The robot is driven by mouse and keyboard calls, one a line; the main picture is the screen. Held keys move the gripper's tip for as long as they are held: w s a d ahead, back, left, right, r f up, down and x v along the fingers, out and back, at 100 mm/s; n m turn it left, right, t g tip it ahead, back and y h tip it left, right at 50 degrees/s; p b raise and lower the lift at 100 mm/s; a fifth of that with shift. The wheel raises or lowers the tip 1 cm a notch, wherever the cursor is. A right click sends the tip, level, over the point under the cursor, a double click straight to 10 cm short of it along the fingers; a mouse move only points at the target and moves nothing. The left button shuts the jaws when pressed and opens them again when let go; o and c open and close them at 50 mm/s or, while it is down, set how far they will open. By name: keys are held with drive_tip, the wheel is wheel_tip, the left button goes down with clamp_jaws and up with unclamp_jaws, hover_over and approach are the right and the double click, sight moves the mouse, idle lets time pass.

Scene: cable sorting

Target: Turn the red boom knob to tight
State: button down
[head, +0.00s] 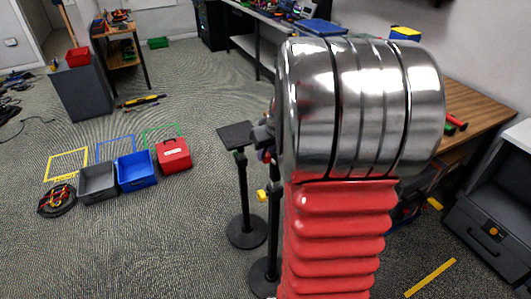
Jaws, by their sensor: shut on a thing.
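My gripper (264,133) shows only in part as a dark grey piece at the left edge of my large metal and red arm. It is shut at a small red part (265,155), which looks like the red boom knob. Its fingertips and most of the knob are hidden behind my arm. The knob's angle cannot be seen. A black stand (246,195) with a flat dark top is just left of the gripper. A yellow knob (263,196) sits on another black pole below the gripper.
Grey (98,184), blue (136,170) and red (173,155) bins stand on the floor at left, with a coiled cable (57,201) beside them. A wooden bench (478,108) and a dark cabinet (490,225) are at right.

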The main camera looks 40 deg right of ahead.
drive_tip(key=shift+s+a+t, duration=0.1)
drive_tip(key=shift+a+t, duration=0.25)
drive_tip(key=shift+t, duration=0.45)
drive_tip(key=shift+s+f+t+h, duration=0.1)
drive_tip(key=shift+t+h, duration=0.2)
drive_tip(key=shift+t, duration=0.1)
drive_tip(key=shift+d, duration=0.1)
drive_tip(key=c, duration=1.9)
unclamp_jaws()
drive_tip(key=shift+o, duration=0.2)
drive_tip(key=shift+d, duration=0.1)
drive_tip(key=shift+s, duration=0.1)
drive_tip(key=v, duration=1.3)
drive_tip(key=shift+r, duration=0.3)
drive_tip(key=shift+s, duration=0.1)
